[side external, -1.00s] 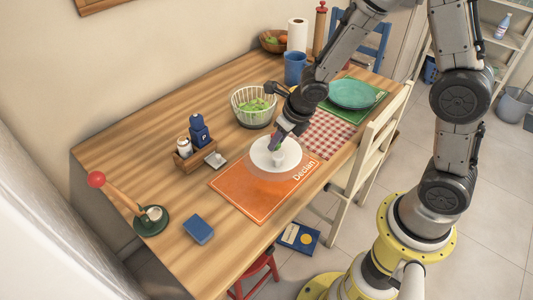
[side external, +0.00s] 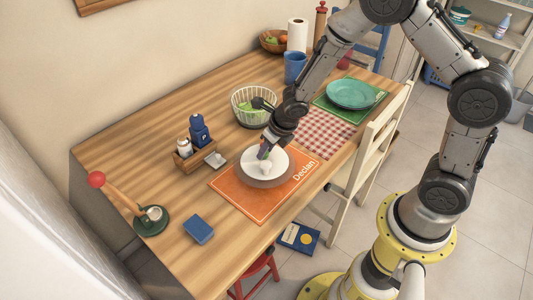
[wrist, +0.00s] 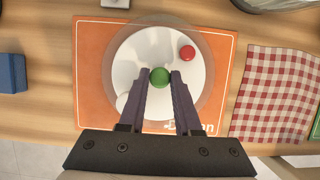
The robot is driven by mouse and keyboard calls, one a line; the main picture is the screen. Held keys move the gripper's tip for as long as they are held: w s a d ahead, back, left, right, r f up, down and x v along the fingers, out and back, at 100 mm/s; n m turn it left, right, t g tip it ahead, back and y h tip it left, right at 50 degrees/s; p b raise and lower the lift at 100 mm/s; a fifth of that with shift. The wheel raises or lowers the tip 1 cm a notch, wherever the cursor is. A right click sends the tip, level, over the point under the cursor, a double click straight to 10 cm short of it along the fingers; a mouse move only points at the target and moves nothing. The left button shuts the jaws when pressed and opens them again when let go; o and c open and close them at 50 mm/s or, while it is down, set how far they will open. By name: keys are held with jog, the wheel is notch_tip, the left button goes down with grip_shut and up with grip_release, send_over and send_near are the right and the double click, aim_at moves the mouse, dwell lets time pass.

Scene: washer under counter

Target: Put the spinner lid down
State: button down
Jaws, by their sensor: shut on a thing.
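The spinner lid is a round white disc with a clear rim, a green knob and a red button. In the side view the lid (side external: 252,165) is over the orange placemat (side external: 232,196) marked "Declan". In the wrist view the lid (wrist: 134,58) is roughly level and lies within most of the mat's width (wrist: 88,100). My gripper (side external: 266,153) points down from above. In the wrist view its fingers (wrist: 160,77) are shut on the green knob. I cannot tell whether the lid's rim touches the mat.
A white basket (side external: 240,106) with greens stands behind the mat. A wooden caddy (side external: 190,161) with a blue bottle is to the left. A blue block (side external: 198,229) lies left of the mat. A red checked cloth (side external: 326,133) and teal plate (side external: 351,93) are to the right.

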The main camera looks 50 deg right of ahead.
aim_at(274, 167)
jog(key=shift+f, duration=0.85)
jog(key=c, duration=0.6)
grip_release()
jog(key=shift+f, duration=0.15)
jog(key=v, duration=0.7)
jog(key=shift+s+r, duration=0.2)
jog(key=shift+r, duration=0.05)
jog(key=shift+r, duration=0.1)
